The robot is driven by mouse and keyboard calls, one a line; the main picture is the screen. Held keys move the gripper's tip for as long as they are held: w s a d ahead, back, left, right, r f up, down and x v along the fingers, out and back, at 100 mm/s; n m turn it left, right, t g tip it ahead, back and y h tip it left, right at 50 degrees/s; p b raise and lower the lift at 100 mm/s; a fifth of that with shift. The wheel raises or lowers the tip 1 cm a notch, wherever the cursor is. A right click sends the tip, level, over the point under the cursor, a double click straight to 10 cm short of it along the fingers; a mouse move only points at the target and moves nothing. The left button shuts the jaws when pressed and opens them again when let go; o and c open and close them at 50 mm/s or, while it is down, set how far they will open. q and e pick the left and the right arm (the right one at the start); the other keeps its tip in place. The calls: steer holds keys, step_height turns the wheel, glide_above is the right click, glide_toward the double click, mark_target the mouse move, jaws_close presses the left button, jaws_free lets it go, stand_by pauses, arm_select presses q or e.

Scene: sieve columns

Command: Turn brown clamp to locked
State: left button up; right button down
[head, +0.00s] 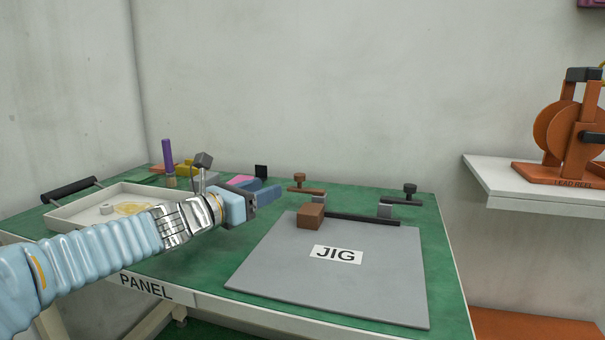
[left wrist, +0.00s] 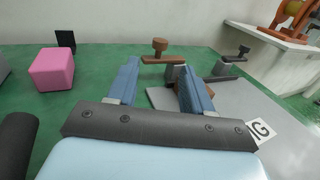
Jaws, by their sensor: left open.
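The brown clamp (head: 306,190) has an upright knob and a flat bar, and stands at the back edge of the grey jig plate (head: 330,280). Its bar lies roughly left to right, with its right end at a small grey block. In the left wrist view the brown clamp (left wrist: 160,54) shows just beyond my fingertips. My left gripper (head: 268,193) is open and empty, left of the clamp and apart from it; its blue fingers also show in the left wrist view (left wrist: 160,80). Whether the clamp is locked is unclear. My right gripper is out of view.
A brown block (head: 311,215) and a dark bar (head: 362,219) lie on the jig plate. A black clamp (head: 404,195) stands at its back right. A white tray (head: 75,220), a pink block (left wrist: 52,70) and other blocks are at left. An orange reel (head: 565,130) stands on a shelf.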

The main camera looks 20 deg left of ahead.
mark_target(296, 177)
arm_select(q)
steer(key=p+x, duration=0.1)
steer(key=x, duration=1.1)
steer(key=shift+w+d+f, duration=0.1)
steer(key=shift+w+d, duration=0.1)
steer(key=shift+c, duration=0.3)
jaws_close()
